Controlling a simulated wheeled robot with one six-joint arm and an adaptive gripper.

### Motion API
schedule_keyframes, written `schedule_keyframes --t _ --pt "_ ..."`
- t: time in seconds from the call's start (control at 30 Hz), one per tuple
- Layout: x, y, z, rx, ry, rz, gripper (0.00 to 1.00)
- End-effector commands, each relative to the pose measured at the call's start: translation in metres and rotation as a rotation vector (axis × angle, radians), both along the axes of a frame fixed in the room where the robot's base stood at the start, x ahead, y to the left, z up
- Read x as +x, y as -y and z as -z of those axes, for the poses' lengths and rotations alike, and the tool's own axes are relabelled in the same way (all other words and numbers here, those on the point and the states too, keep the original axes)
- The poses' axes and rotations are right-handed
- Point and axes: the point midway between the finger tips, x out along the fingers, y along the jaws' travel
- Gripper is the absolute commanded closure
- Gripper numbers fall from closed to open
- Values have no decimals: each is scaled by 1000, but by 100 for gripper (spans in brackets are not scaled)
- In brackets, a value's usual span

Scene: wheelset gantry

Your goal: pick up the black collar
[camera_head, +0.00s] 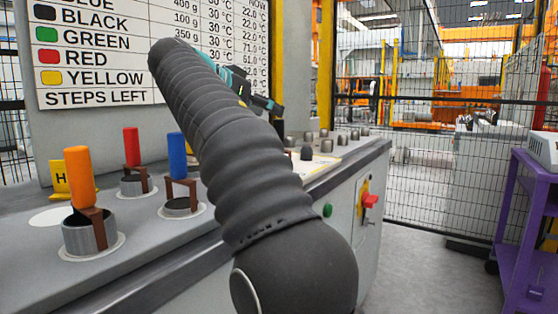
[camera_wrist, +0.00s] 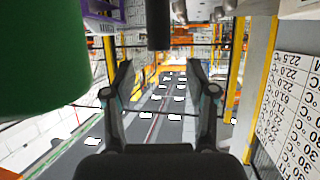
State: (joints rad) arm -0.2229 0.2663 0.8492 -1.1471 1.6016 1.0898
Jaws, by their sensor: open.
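My gripper (camera_wrist: 160,75) is open in the wrist view, with nothing between its fingers. In the head view, my gripper (camera_head: 267,103) shows partly behind my dark arm, in front of the lettered board. A black cylinder (camera_wrist: 158,25) enters from the top of the wrist view, beyond and above the gap between the fingers. It may be the black collar's handle; its lower part is out of view. In the head view, a small dark knob-like piece (camera_head: 306,153) sits on the bench right of my arm; I cannot tell whether it belongs to the collar.
A large green cylinder (camera_wrist: 40,50) is close at the wrist view's upper left. On the bench (camera_head: 345,165) stand metal cups with orange (camera_head: 78,178), red (camera_head: 131,147) and blue (camera_head: 177,155) handles. The board (camera_head: 150,50) rises behind. A purple cart (camera_head: 525,225) stands right; floor between is free.

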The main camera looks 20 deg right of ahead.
Motion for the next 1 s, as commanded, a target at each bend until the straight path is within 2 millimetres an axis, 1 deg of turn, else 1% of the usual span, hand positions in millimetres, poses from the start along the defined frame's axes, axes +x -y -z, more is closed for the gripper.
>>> schedule_keyframes --t 0.17,0.33,0.4,0.5,0.7,0.77,0.8,0.87,0.9,0.93,1.0 --pt "3 9 11 -1 -2 2 43" --pt "10 26 27 -1 -1 4 43" --pt "13 35 29 1 -1 4 43" --pt "16 40 31 0 0 1 43" --pt "16 40 31 0 0 0 43" --pt "16 40 31 0 0 0 58" --pt "16 40 31 0 0 0 68" --pt "16 40 31 0 -1 0 83" --pt "16 40 31 0 -1 0 93" --pt "16 40 31 0 -1 0 100" --pt "16 40 31 0 -1 0 100"
